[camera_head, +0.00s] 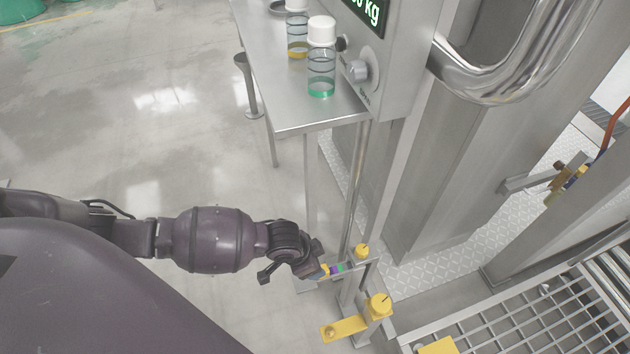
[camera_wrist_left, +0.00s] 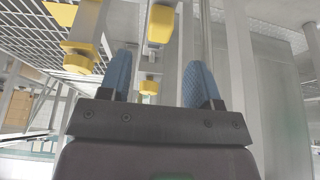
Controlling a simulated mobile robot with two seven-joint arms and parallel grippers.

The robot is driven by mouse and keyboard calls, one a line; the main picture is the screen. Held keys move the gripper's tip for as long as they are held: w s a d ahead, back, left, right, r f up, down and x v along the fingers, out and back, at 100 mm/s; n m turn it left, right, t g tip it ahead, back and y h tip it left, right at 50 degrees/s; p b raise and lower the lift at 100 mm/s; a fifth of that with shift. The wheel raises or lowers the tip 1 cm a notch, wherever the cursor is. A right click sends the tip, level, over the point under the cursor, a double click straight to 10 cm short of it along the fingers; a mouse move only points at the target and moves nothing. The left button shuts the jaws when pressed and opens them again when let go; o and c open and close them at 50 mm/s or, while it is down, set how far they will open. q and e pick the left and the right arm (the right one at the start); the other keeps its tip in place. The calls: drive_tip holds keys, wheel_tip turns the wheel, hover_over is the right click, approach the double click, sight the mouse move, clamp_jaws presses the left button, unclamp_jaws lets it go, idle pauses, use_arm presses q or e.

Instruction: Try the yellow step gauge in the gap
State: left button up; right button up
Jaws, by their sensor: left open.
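My left gripper (camera_head: 322,270) is low beside a metal post in the head view. The left wrist view shows its two blue fingers (camera_wrist_left: 159,80) apart, with nothing seen clamped between them. A short part with coloured bands (camera_head: 340,268) and a yellow knob (camera_head: 361,251) are just right of the fingertips. Nearer is a flat yellow piece (camera_head: 345,328) beside a larger yellow knob (camera_head: 378,305). The wrist view shows several yellow parts, including a block (camera_wrist_left: 160,25) beyond the fingers. I cannot tell which is the step gauge, and the gap is not clear. My right gripper is not in view.
A steel table (camera_head: 300,117) holds a bottle with a white cap and green liquid (camera_head: 321,70) and another bottle (camera_head: 297,30). A bent steel pipe (camera_head: 495,85) and a roller or grid deck (camera_head: 530,315) are at right.

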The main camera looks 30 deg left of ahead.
use_arm(q)
drive_tip(key=p+v, duration=0.1)
drive_tip(key=v, duration=0.2)
drive_tip(key=shift+s+r, duration=0.1)
drive_tip(key=shift+r, duration=0.1)
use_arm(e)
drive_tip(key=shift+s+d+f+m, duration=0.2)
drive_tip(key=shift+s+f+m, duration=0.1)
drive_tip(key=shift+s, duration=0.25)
use_arm(q)
drive_tip(key=shift+s+f, duration=0.1)
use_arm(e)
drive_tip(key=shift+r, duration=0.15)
